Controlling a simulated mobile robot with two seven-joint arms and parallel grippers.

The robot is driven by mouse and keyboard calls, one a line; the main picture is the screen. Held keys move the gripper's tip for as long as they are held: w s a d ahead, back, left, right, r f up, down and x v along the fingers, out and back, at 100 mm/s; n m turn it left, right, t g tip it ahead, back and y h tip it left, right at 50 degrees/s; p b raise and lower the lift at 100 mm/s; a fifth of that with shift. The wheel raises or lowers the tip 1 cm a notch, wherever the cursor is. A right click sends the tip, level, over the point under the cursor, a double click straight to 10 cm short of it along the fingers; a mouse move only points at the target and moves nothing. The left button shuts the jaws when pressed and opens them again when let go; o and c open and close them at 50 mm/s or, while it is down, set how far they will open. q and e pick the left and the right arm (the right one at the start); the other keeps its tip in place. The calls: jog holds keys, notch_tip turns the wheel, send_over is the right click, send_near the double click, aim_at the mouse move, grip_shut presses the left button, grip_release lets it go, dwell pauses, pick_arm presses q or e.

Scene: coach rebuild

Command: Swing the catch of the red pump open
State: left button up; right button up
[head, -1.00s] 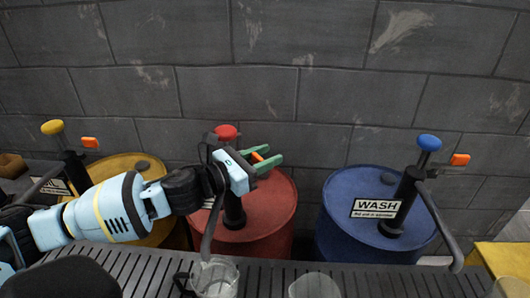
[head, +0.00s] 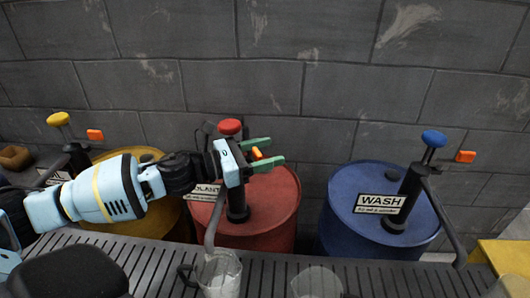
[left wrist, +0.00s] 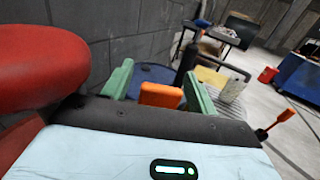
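The red pump stands on a red drum (head: 275,205), with a red knob (head: 229,126) on top and a dark body (head: 238,205). Its orange catch (head: 257,153) sticks out at the right of the column, below the knob. My left gripper (head: 270,151) is open, its two green fingers either side of the catch. In the left wrist view the orange catch (left wrist: 161,95) lies between the spread fingers; I cannot tell whether either touches it. The red knob (left wrist: 40,62) is close at the left there. The gripper hides part of the pump column. My right gripper is not in view.
A blue WASH drum (head: 345,205) with its pump stands right, a yellow drum (head: 165,215) left behind my arm. A glass jug (head: 220,278) stands on the slatted rack (head: 262,275) below the red pump's spout; another glass (head: 316,284) is beside it. A block wall rises behind.

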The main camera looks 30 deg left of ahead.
aim_at(255, 157)
pick_arm(q)
jog(key=shift+s+f, duration=0.1)
jog(key=shift+s+a+f+b, duration=0.15)
jog(key=shift+s+a+b, duration=0.2)
jog(key=shift+s+a, duration=0.1)
jog(key=shift+b+v, duration=0.35)
jog(key=shift+v, duration=0.4)
jog(key=shift+s+a, duration=0.35)
jog(key=shift+s, duration=0.2)
jog(key=shift+s+a+b, duration=0.35)
jog(key=shift+s+b, duration=0.1)
jog(key=shift+v, duration=0.75)
jog(key=shift+s+a+r, duration=0.2)
jog(key=shift+s+a, duration=0.05)
jog(key=shift+s, duration=0.1)
jog(key=shift+c, duration=0.2)
